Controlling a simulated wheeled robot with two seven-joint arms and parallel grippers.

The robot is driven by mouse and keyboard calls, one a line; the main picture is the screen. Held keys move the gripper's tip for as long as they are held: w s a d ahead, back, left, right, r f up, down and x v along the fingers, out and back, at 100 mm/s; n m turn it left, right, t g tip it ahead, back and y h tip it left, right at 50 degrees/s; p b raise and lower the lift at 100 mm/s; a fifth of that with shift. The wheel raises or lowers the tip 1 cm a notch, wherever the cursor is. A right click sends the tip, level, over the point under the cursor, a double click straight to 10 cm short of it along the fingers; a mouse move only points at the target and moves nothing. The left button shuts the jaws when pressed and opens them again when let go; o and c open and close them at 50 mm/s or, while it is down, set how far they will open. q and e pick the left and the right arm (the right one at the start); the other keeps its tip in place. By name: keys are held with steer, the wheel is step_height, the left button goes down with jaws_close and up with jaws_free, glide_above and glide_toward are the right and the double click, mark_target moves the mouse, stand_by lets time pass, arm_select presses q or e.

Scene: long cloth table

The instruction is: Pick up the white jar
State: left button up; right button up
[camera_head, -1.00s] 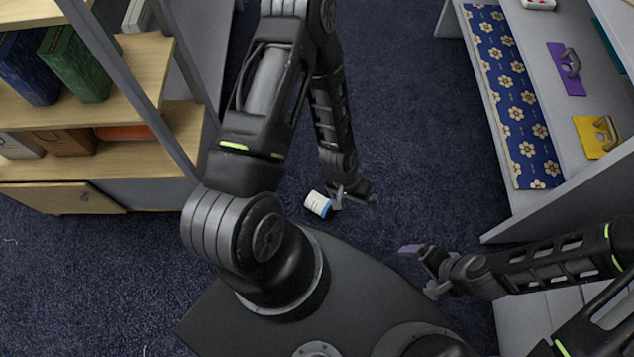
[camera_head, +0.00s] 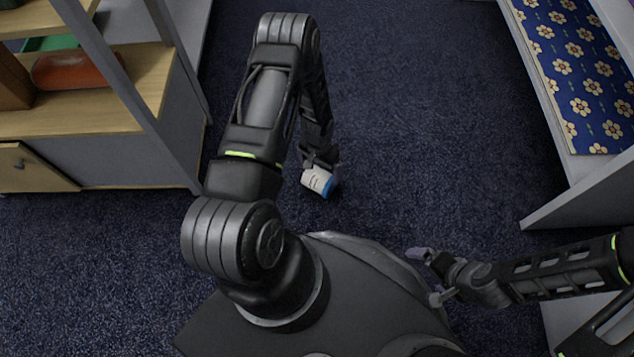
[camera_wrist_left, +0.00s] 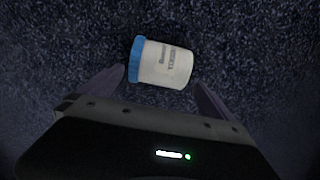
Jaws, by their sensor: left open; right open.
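The white jar (camera_head: 315,180) with a blue lid lies on its side on the dark blue carpet in the head view. In the left wrist view the jar (camera_wrist_left: 166,64) lies just past the fingertips, lid to the left, with printed text on its side. My left gripper (camera_head: 320,160) is right above and behind the jar in the head view. In the left wrist view its fingers (camera_wrist_left: 160,82) are spread to either side of the jar's near part, with nothing gripped. My right gripper (camera_head: 427,275) is open and empty at the right, away from the jar.
A wooden shelf unit (camera_head: 95,115) with an orange-red object (camera_head: 75,70) stands at the left. A grey bench (camera_head: 575,205) with a blue flowered cloth (camera_head: 580,70) stands at the right. The carpet between them is clear around the jar.

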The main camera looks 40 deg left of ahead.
mark_target(322, 178)
arm_select(q)
steer(key=shift+r, duration=0.1)
steer(key=shift+f+b, duration=0.6)
steer(key=shift+f, duration=0.75)
steer(key=f+b, duration=0.2)
steer(key=f, duration=0.1)
steer(key=f+b, duration=0.1)
steer(key=f, duration=0.1)
steer(key=shift+w+d+f, duration=0.1)
steer(key=shift+w+d, duration=0.1)
steer(key=shift+d, duration=0.05)
steer(key=shift+c, duration=0.3)
